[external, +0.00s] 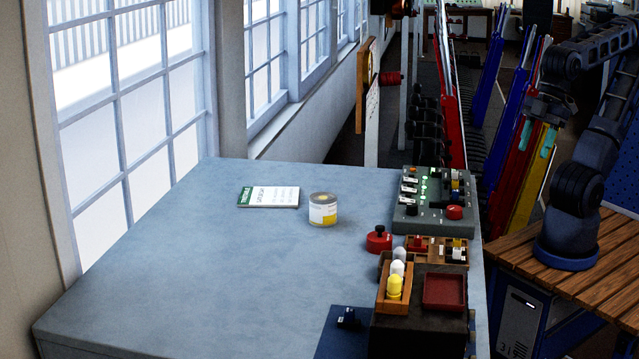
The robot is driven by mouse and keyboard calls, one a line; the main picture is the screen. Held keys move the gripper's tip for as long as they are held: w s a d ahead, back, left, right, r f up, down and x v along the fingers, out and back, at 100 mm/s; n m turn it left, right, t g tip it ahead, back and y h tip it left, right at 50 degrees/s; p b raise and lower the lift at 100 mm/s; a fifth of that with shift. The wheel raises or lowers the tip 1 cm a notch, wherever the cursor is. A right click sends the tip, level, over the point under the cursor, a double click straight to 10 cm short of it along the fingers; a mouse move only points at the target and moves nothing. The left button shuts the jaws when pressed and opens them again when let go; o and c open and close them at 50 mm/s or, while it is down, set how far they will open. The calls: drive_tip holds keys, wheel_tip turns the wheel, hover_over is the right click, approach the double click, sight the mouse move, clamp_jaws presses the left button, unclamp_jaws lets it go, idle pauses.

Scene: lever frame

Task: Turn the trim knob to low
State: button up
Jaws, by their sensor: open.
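A grey control panel (430,222) sits at the far right part of the blue-grey table. It carries several switches, small green lights, a black knob (411,209) at its front left and a red round knob or button (454,212) at its front right. Which one is the trim knob, and its setting, are too small to tell. My gripper (537,138) is open and empty, with teal fingertips pointing down. It hangs right of the panel and above it in the picture, apart from it, in front of the coloured levers.
A red button (379,239), a wooden holder (394,290) with yellow and white egg-shaped pieces, and a dark red tray (444,292) stand nearer on the table. A can (323,210) and a booklet (269,197) lie left. The table's left half is clear.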

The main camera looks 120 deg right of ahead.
drive_tip(key=w+d+f+m+g, duration=0.1)
drive_tip(key=w+d+m+g, duration=0.2)
drive_tip(key=w+d+m, duration=0.75)
drive_tip(key=m+g, duration=0.2)
drive_tip(key=m, duration=0.8)
approach(412, 205)
wheel_tip(412, 205, down, 9)
drive_tip(key=shift+s+r, duration=0.15)
drive_tip(key=c, duration=1)
